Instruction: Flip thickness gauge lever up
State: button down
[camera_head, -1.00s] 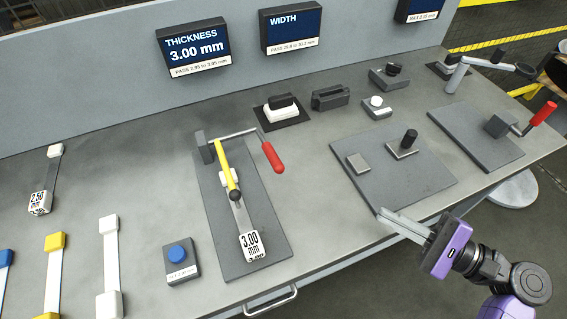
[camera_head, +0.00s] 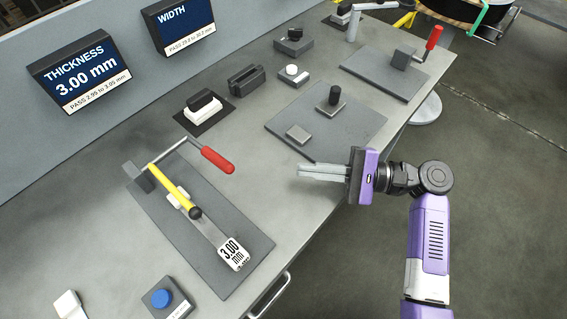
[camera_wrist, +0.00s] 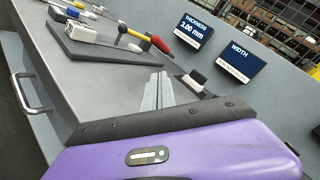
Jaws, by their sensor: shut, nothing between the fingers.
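The thickness gauge stands on a dark plate (camera_head: 216,238) at the left of the bench in the head view. Its lever with a red handle (camera_head: 217,160) reaches out to the right from the grey block. A yellow bar with a black knob (camera_head: 178,190) lies over a strip with a 3.00 mm tag (camera_head: 234,254). In the wrist view the red handle (camera_wrist: 160,43) is beyond my fingertips, to the upper left. My gripper (camera_head: 300,170) is shut and empty, right of the gauge and apart from it, near the bench's front edge.
The thickness display (camera_head: 80,78) reads 3.00 mm. A second plate (camera_head: 350,122) with a small block and a black knob lies behind my gripper. A blue button box (camera_head: 165,299) stands at the front left. Bare bench separates the gauge from my gripper.

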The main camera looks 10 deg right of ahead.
jog(key=p+x, duration=0.1)
jog(key=x, duration=0.8)
jog(key=shift+a+r, duration=0.15)
jog(key=shift+a, duration=0.1)
jog(key=shift+s+a+r+p, duration=0.2)
jog(key=shift+a+r+p, duration=0.15)
jog(key=shift+a, duration=0.1)
jog(key=shift+s+a+r+p, duration=0.2)
jog(key=shift+a+r+p, duration=0.1)
jog(key=shift+a, duration=0.15)
jog(key=shift+a+r, duration=0.2)
jog(key=shift+a, duration=0.35)
jog(key=shift+r, duration=0.15)
